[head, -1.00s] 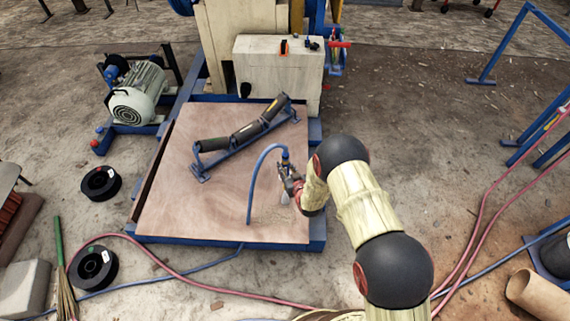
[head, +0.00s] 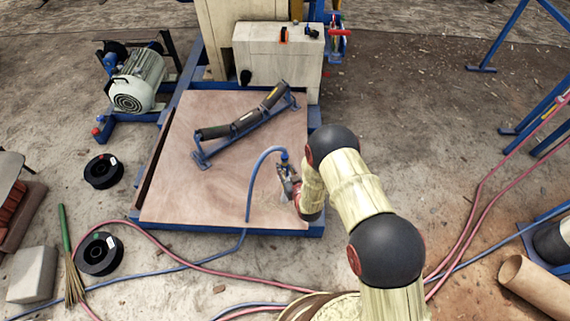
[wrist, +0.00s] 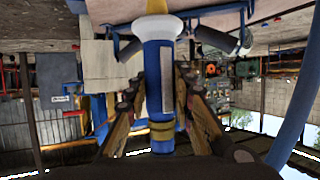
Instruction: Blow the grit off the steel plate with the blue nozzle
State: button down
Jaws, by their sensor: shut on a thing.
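The steel plate (head: 190,185) is a broad reddish-brown sheet lying on a blue frame in the head view. My gripper (head: 288,180) is over the plate's front right part, shut on the blue nozzle. In the wrist view the blue nozzle (wrist: 158,85), with a white collar and yellowish tip, stands between the fingers of my gripper (wrist: 160,95). A blue hose (head: 250,180) arches from the nozzle's top down over the plate. I cannot clearly make out grit on the plate; my arm and gripper hide part of its right side.
A blue roller bracket (head: 240,125) with dark rollers lies on the plate's back half. A beige machine housing (head: 282,70) stands behind it. A motor (head: 138,82) is at the left. Black spools (head: 103,171), a grey block (head: 32,275) and red and blue hoses lie on the floor.

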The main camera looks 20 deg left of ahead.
jog(key=shift+s+d+r+p, duration=0.1)
jog(key=shift+s+p, duration=0.1)
jog(key=shift+s, duration=0.25)
jog(key=shift+s+d+p, duration=0.1)
jog(key=shift+s+p, duration=0.05)
jog(key=shift+s, duration=0.3)
jog(key=shift+s+a+b, duration=0.1)
jog(key=shift+a+b, duration=0.25)
jog(key=shift+a, duration=0.55)
jog(key=s+a+b, duration=0.1)
jog(key=a+b, duration=0.1)
jog(key=a, duration=0.6)
jog(key=shift+s, duration=0.4)
jog(key=shift+d, duration=0.1)
